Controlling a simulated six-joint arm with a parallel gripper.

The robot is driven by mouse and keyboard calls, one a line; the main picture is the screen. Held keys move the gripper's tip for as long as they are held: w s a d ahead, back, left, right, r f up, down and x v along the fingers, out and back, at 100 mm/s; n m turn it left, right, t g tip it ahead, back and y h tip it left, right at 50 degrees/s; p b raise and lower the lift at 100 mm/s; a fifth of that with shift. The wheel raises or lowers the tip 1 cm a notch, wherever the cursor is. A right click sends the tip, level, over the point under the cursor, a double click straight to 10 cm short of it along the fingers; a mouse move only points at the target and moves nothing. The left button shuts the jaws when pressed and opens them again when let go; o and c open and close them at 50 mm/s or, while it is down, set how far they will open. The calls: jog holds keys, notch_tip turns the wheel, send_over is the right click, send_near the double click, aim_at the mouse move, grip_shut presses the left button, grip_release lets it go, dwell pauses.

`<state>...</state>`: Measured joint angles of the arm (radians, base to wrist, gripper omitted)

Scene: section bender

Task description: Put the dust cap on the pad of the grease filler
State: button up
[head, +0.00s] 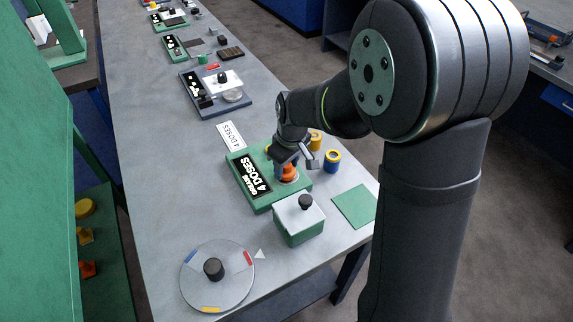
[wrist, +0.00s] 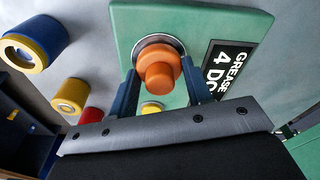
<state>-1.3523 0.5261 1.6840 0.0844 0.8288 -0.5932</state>
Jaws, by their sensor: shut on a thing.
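An orange stepped cap (wrist: 159,71), which looks like the dust cap, sits between the two fingers of my gripper (wrist: 163,88) in the wrist view. My gripper is shut on it. Behind it is a round silver seat (wrist: 150,41) on the green grease filler (wrist: 126,18); whether they touch is unclear. In the head view the grease filler (head: 240,176) bears a black "GREASE 4 DOSES" plate, and my gripper (head: 287,166) is over its right part with the orange cap (head: 288,173) below. A flat green square (head: 355,206) lies bare to the right; I cannot tell if it is the pad.
Blue-and-yellow rings (head: 332,160) stand right of the filler. A green box with white top and black knob (head: 299,221) stands close in front. A grey dial (head: 217,276) is at the front left. A "4 DOSES" card (head: 231,136) lies behind the filler.

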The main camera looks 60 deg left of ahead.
aim_at(291, 173)
jog(key=shift+f, duration=0.15)
jog(key=o, duration=1)
jog(key=shift+c, duration=0.2)
notch_tip(291, 173, up, 12)
jog(key=d, duration=0.1)
jog(key=shift+w+d, duration=0.2)
jog(key=shift+w, duration=0.05)
